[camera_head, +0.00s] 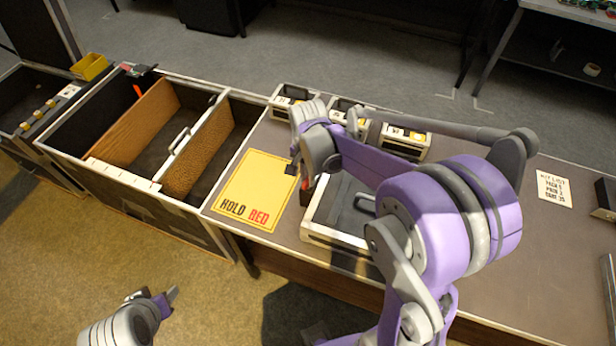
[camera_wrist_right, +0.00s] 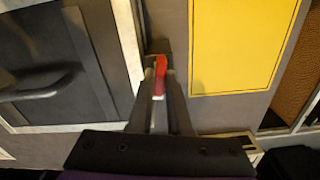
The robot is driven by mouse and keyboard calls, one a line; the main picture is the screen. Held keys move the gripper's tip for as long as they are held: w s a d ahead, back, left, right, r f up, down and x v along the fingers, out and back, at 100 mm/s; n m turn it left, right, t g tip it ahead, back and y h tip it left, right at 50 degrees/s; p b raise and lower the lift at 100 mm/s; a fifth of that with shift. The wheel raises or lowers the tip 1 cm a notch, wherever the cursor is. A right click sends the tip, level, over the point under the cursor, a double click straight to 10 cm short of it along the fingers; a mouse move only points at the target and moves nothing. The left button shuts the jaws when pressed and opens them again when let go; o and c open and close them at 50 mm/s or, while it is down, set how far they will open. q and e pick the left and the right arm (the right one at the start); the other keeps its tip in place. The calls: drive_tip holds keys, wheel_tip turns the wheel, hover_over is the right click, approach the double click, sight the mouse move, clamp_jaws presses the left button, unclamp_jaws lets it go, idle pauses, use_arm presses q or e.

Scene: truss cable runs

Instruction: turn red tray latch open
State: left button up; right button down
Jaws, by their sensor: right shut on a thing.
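The red tray latch (camera_wrist_right: 160,77) is a small red lever with a pale end at the tray's edge. In the wrist view it lies between the fingertips of my right gripper (camera_wrist_right: 159,72), which is shut on it. In the head view my right gripper (camera_head: 297,174) is at the left side of the grey tray (camera_head: 330,236), and my arm hides part of the tray. A bit of the red latch (camera_head: 308,183) shows beside the gripper. My left gripper (camera_head: 158,298) is low at the left, away from the bench, and its jaw opening is unclear.
A yellow HOLD RED mat (camera_head: 252,188) lies left of the tray. A divided bin (camera_head: 125,180) with brown panels stands further left. Several small labelled boxes (camera_head: 402,140) line the bench's back. A kit list card (camera_head: 553,189) lies on bare bench at the right.

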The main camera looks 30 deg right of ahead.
drive_tip(key=shift+n, duration=1.3)
drive_tip(key=c, duration=0.9)
unclamp_jaws()
drive_tip(key=shift+o, duration=0.2)
wheel_tip(320, 180, up, 11)
drive_tip(key=shift+f, duration=0.1)
drive_tip(key=s+a+f+n+t, duration=0.2)
drive_tip(key=s+a+n, duration=0.1)
drive_tip(key=s, duration=0.4)
drive_tip(key=s+a+f+n+t, duration=0.3)
drive_tip(key=s+n, duration=0.3)
drive_tip(key=s, duration=0.2)
drive_tip(key=shift+a+f+n+t, duration=0.2)
drive_tip(key=shift+n+t, duration=0.1)
